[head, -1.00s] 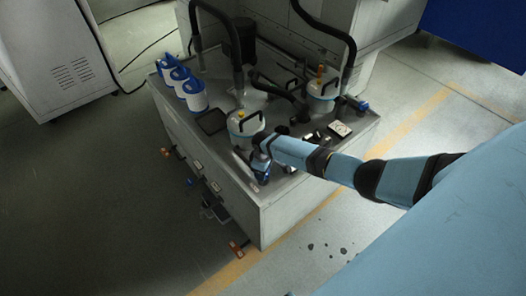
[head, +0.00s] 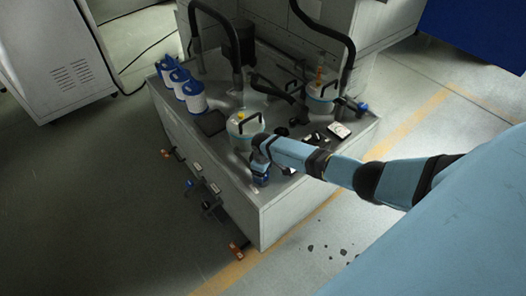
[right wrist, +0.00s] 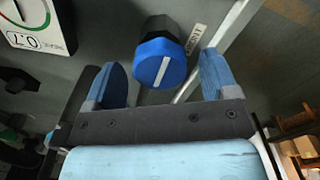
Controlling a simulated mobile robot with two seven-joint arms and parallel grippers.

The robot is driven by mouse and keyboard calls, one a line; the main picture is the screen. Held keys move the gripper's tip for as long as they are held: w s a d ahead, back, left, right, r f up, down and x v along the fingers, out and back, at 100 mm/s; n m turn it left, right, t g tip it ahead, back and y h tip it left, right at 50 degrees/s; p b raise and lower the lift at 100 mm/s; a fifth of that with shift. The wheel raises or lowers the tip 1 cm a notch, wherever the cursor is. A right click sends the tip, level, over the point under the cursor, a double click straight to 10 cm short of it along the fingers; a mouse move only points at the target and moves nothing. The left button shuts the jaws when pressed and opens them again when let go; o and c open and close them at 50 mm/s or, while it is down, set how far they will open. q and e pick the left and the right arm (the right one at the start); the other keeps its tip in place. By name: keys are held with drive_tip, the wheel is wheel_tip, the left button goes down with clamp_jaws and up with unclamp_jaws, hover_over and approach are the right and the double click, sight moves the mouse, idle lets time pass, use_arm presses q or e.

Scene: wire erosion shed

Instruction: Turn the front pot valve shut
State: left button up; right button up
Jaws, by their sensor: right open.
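The front pot (head: 243,127) is a pale canister with a dark handle on top, near the front of the grey bench in the head view. In the right wrist view its valve knob (right wrist: 161,66) is blue and many-sided, with a white line running nearly up and down, slightly tilted. My right gripper (right wrist: 163,72) is open, one blue finger on each side of the knob, with a visible gap on both sides. In the head view the right gripper (head: 261,174) is beside the front pot, and the arm hides the knob. My left gripper is not in view.
A back pot (head: 322,97) stands behind to the right with a blue knob (head: 362,107) near it. White and blue canisters (head: 194,97) line the bench's left side. Black hoses rise behind.

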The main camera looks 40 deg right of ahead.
wheel_tip(320, 180, up, 14)
drive_tip(key=shift+p, duration=0.35)
drive_tip(key=shift+f, duration=0.15)
idle(0.3)
drive_tip(key=s+a+f+t+y+p, duration=0.1)
drive_tip(key=s+a+f+t+y, duration=0.35)
drive_tip(key=s+a, duration=0.9)
drive_tip(key=s+a+r+m+t+p, duration=0.1)
drive_tip(key=s+r+t, duration=0.2)
drive_tip(key=s, duration=0.4)
drive_tip(key=s+a+r+m+t+h, duration=0.1)
drive_tip(key=s+a+r+m+t, duration=0.1)
drive_tip(key=s, duration=0.4)
drive_tip(key=shift+s+a+r+t+p, duration=0.3)
drive_tip(key=shift+s+r+t+p, duration=0.05)
drive_tip(key=shift+r+t, duration=0.45)
